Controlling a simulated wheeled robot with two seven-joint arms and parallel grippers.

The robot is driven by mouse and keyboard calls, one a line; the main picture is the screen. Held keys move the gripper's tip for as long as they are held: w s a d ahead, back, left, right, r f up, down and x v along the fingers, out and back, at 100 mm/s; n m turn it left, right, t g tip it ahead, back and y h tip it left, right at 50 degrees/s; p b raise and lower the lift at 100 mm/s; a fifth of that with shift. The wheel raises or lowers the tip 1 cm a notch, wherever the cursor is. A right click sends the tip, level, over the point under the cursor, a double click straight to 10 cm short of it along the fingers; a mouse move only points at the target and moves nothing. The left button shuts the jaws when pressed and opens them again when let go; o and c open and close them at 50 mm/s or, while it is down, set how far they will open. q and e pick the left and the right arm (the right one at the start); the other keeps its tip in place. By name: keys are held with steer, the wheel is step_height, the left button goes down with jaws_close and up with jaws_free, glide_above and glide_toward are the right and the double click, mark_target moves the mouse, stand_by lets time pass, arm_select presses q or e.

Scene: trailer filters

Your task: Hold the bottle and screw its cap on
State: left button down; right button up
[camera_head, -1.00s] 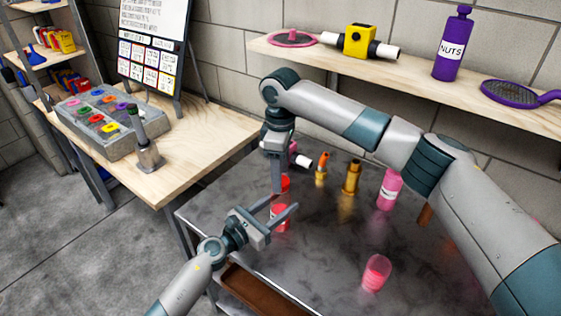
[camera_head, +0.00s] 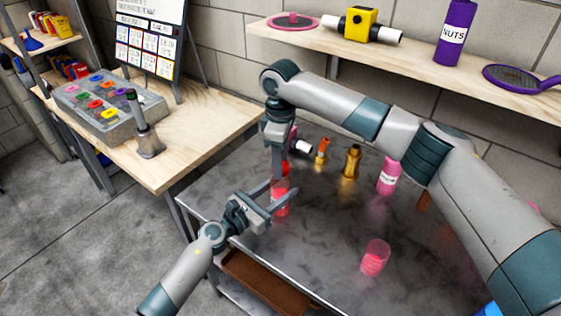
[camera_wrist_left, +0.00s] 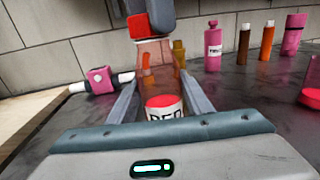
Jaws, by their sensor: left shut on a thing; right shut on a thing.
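The bottle (camera_head: 281,208) is clear pinkish with red contents and a white label, and stands upright. In the left wrist view its body (camera_wrist_left: 154,62) rises between my left fingers. My left gripper (camera_head: 284,186) is shut on the bottle, one finger on each side; it also shows in the left wrist view (camera_wrist_left: 160,92). The red cap (camera_head: 286,168) is at the bottle's top, and in the left wrist view (camera_wrist_left: 151,22) it sits over the mouth. My right gripper (camera_head: 279,170) is shut on the cap from above. Whether the cap touches the neck I cannot tell.
On the metal table (camera_head: 320,230) stand a pink bottle (camera_head: 388,176), a brass bottle (camera_head: 351,163), a small orange-topped bottle (camera_head: 321,153) and a pink cup (camera_head: 374,258). A wooden bench (camera_head: 190,150) adjoins at left. A shelf (camera_head: 420,75) runs behind.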

steer(key=o, duration=1.2)
steer(key=shift+r, duration=0.1)
step_height(320, 180, up, 12)
steer(key=shift+f, duration=0.1)
arm_select(q)
steer(key=c, duration=0.8)
jaws_free()
